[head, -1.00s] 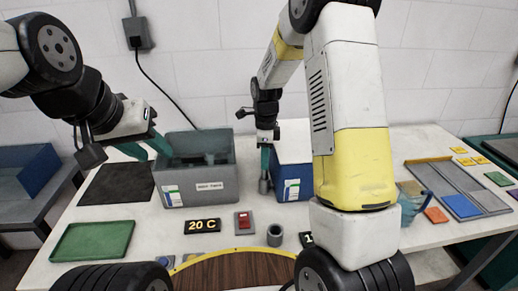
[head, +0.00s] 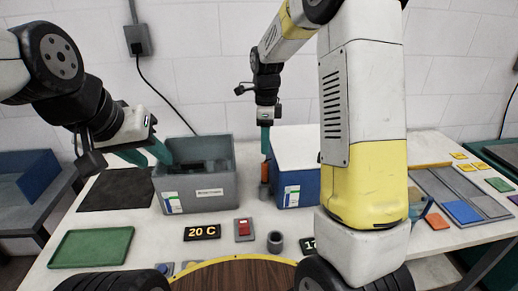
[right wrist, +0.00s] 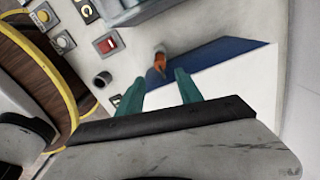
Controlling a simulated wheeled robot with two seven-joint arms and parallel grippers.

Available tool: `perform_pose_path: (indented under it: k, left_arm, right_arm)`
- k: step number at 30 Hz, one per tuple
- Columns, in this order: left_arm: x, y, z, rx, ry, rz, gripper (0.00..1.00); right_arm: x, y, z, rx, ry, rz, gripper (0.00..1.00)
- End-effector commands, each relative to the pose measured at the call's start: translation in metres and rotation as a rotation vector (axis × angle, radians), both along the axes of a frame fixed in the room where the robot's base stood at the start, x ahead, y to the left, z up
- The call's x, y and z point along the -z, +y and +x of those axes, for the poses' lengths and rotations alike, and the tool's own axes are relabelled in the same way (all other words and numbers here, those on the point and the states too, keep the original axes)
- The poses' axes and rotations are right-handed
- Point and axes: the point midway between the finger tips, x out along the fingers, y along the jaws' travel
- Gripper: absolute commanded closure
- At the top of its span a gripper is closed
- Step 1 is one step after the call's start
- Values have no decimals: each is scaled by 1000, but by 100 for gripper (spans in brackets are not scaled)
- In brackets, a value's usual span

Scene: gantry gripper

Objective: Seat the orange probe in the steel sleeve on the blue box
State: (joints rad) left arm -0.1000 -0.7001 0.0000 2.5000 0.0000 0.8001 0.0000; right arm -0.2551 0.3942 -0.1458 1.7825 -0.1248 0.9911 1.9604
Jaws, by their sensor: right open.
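The blue box (head: 302,190) with a white top stands at mid table. The steel sleeve (head: 264,192) is a small grey cylinder at the box's left side. The orange probe (head: 265,172) stands upright, its orange part showing just above the sleeve. It also shows beside the box's blue face in the right wrist view (right wrist: 159,64). How deep it sits is hard to tell. My right gripper (head: 265,148) is above the probe, and its teal fingers are spread apart with nothing between them in the right wrist view (right wrist: 158,88). My left gripper (head: 146,153) is open and empty, left of the grey bin.
The grey bin (head: 203,205) stands left of the blue box. In front are a 20 C display (head: 202,232), a red switch (head: 244,229) and a grey cup (head: 275,242). A green tray (head: 92,247) and dark mat (head: 115,188) lie left. My right arm covers part of the right side.

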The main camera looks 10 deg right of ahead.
Motion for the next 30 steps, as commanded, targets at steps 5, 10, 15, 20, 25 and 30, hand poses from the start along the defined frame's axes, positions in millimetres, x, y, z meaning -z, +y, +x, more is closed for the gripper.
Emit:
perform_pose_path:
  k: [5, 10, 15, 20, 25, 30]
  left_arm:
    - [0, 0, 0, 0, 0, 0, 64]
    - [0, 0, 0, 0, 0, 0, 64]
    - [0, 0, 0, 0, 0, 0, 64]
    - [0, 0, 0, 0, 0, 0, 64]
    - [0, 0, 0, 0, 0, 0, 64]
    - [0, 0, 0, 0, 0, 0, 64]
  right_arm:
    - [-27, 1, 0, 0, -1, 1, 57]
    - [-42, -1, -4, -30, -10, 8, 57]
    - [-77, -10, -37, -276, -92, 48, 57]
    - [-113, -20, -93, -680, -239, 52, 57]
    - [-134, -25, -156, -1120, -400, -38, 57]
    - [-137, -27, -208, -1492, -512, -195, 57]
